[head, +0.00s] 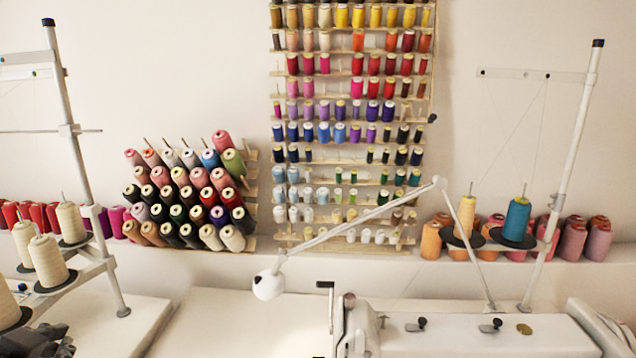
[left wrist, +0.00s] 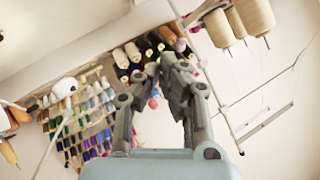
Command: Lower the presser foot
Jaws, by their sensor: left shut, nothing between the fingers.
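The white sewing machine (head: 455,340) shows only its upper part at the bottom right of the head view. A thin upright with a black top (head: 325,285) stands at its left end. The presser foot is out of sight, below the picture edge. My left gripper (head: 42,340) is dark and partly cut off at the bottom left corner of the head view, well left of the machine. In the left wrist view its two fingers (left wrist: 166,68) come together at the tips with nothing between them. My right gripper is not in view.
A white lamp (head: 268,284) on a jointed arm hangs left of the machine. Thread stands (head: 562,170) rise at both sides, with cream cones (head: 47,262) near my left gripper. Spool racks (head: 352,130) cover the wall. The white tabletop (head: 235,325) between the stations is clear.

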